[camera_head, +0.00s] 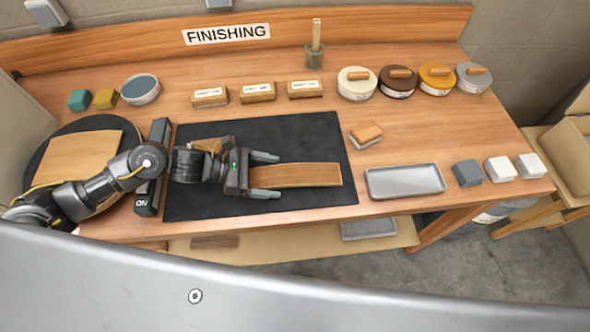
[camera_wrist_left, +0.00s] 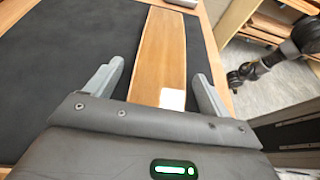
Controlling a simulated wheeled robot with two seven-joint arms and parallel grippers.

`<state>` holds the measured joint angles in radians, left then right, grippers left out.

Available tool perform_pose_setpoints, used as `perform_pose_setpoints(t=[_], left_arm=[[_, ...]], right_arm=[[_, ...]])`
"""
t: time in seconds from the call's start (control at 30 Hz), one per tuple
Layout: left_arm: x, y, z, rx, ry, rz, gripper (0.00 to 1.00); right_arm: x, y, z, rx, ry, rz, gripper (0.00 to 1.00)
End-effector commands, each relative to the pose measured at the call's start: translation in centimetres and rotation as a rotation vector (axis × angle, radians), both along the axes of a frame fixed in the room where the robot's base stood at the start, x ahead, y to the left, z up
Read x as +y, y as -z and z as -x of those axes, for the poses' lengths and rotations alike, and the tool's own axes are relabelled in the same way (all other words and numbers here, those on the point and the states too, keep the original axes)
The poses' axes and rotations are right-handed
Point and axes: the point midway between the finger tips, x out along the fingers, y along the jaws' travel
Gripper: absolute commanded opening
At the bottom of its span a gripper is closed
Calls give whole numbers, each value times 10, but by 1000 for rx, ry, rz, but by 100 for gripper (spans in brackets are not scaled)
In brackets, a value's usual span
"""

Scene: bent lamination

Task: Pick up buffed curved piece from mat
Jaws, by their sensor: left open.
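The curved wooden piece (camera_head: 300,175) lies on the black mat (camera_head: 215,132), its long side running left to right in the head view. In the left wrist view the piece (camera_wrist_left: 162,50) runs away from the gripper, with a bright glare spot near its close end. My left gripper (camera_head: 268,175) is open, and its two fingers stand on either side of the near end of the piece. In the left wrist view a gap shows between each finger and the piece's edges.
A metal tray (camera_head: 405,181) and a buffing block (camera_head: 366,134) lie right of the mat. A dark bar (camera_head: 152,168) stands at the mat's left edge, beside a round turntable with a wooden panel (camera_head: 80,160). Tins (camera_head: 357,84) and labelled blocks (camera_head: 257,92) line the back.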

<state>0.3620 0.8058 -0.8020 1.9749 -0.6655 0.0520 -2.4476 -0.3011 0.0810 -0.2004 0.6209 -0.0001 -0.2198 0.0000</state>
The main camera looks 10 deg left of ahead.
Motion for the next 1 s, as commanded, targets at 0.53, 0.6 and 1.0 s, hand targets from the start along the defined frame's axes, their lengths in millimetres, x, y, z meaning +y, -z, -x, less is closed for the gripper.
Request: perform_pose_setpoints(t=[0.53, 0.6, 1.0], left_arm=[[-1, 1, 0, 0, -1, 0, 41], [-1, 1, 0, 0, -1, 0, 32], [-1, -4, -1, -4, 1, 0, 31]], right_arm=[[-1, 0, 0, 1, 0, 1, 36], [-1, 0, 0, 1, 0, 1, 36], [2, 6, 0, 1, 2, -2, 36]])
